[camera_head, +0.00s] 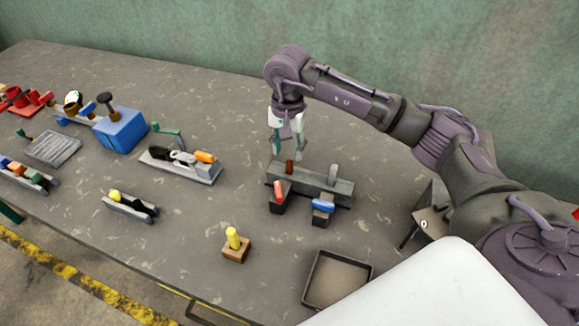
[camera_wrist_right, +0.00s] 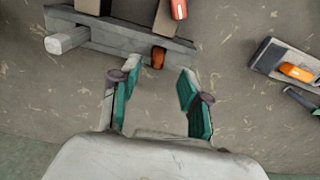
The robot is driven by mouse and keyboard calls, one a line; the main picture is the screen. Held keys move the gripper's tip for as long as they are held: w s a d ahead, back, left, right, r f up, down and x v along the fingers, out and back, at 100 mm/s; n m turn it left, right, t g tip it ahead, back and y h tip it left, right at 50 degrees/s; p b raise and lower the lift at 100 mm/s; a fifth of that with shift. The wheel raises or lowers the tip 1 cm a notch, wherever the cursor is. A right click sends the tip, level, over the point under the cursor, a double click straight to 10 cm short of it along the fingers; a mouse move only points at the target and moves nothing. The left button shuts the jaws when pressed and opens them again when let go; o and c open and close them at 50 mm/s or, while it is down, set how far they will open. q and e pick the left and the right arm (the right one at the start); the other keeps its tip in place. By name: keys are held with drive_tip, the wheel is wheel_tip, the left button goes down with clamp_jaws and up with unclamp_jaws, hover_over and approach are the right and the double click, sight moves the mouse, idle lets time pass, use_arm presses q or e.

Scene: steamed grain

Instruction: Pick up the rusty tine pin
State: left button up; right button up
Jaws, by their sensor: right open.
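The rusty tine pin (camera_head: 289,167) is a short rust-brown peg standing at the left end of a grey block (camera_head: 342,190) on the table. In the right wrist view the pin (camera_wrist_right: 158,58) shows as an orange-brown stub at the block's edge. My right gripper (camera_head: 287,151) points down just above and behind the pin. In the right wrist view its green-padded fingers (camera_wrist_right: 158,75) are spread apart, with nothing between them, and the pin lies just beyond the tips, roughly centred. My left gripper is not seen.
A grey upright peg (camera_head: 333,175) stands on the same block. Holders with a red piece (camera_head: 279,188) and a blue piece (camera_head: 323,205) sit in front. An empty tray (camera_head: 318,283), a yellow-knobbed block (camera_head: 233,240) and an orange-topped rack (camera_head: 206,157) stand around. Bare table lies left of the block.

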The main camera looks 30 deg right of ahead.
sight(290, 160)
wheel_tip(290, 160, down, 4)
drive_tip(key=shift+s+d+f+p, duration=0.1)
drive_tip(key=shift+s+d+p, duration=0.05)
drive_tip(key=shift+p, duration=1)
drive_tip(key=shift+f, duration=0.55)
clamp_jaws()
